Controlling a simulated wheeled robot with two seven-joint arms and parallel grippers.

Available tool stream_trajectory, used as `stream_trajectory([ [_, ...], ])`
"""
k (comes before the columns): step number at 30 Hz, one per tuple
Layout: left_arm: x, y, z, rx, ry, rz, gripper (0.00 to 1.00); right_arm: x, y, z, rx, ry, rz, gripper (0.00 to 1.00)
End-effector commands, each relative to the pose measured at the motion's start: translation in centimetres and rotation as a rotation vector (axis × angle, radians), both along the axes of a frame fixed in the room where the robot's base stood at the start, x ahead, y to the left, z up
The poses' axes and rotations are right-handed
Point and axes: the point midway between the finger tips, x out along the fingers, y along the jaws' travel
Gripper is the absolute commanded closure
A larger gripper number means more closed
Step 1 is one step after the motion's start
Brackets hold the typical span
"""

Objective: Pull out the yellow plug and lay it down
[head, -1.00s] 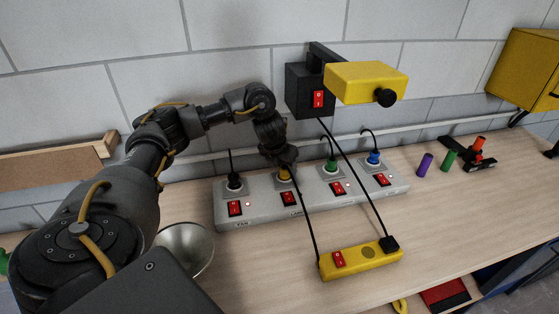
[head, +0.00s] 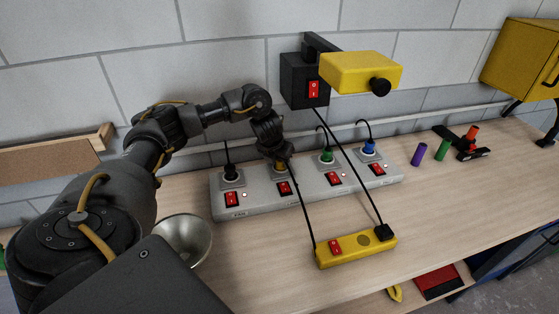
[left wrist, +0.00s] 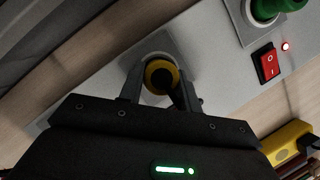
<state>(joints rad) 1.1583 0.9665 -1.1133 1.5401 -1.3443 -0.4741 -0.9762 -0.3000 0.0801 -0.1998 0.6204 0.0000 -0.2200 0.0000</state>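The yellow plug (head: 280,167) sits in the second socket from the left of the grey power strip (head: 262,204). In the left wrist view the yellow plug (left wrist: 155,67) shows as a yellow ring with a dark middle and a black cord. My left gripper (head: 279,160) is down at this plug and covers part of it. In the wrist view the two fingers of the left gripper (left wrist: 162,82) stand on either side of the plug and look a little apart from it. My right gripper is not in view.
A black plug (head: 231,175), a green plug (head: 326,156) and a blue plug (head: 368,149) stand in the neighbouring sockets. A metal bowl (head: 185,240) stands front left. A yellow switch box (head: 356,249) lies in front, with black cords crossing above. Bare table lies between bowl and box.

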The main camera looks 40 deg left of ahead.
Motion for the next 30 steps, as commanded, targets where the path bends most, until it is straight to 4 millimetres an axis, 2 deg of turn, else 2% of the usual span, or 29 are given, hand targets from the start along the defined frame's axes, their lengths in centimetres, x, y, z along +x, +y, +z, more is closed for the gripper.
stream_trajectory([
  [1,0.0,0.0,0.0,0.000,-0.001,0.001,0.72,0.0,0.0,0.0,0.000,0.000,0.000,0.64],
  [6,0.0,0.0,0.0,0.000,-0.001,0.001,0.94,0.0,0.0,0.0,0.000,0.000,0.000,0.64],
  [17,0.0,0.0,0.5,0.000,-0.002,0.001,0.94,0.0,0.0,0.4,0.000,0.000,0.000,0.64],
  [30,0.0,0.0,2.9,-0.001,-0.001,0.001,0.94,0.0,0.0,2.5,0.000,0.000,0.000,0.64],
])
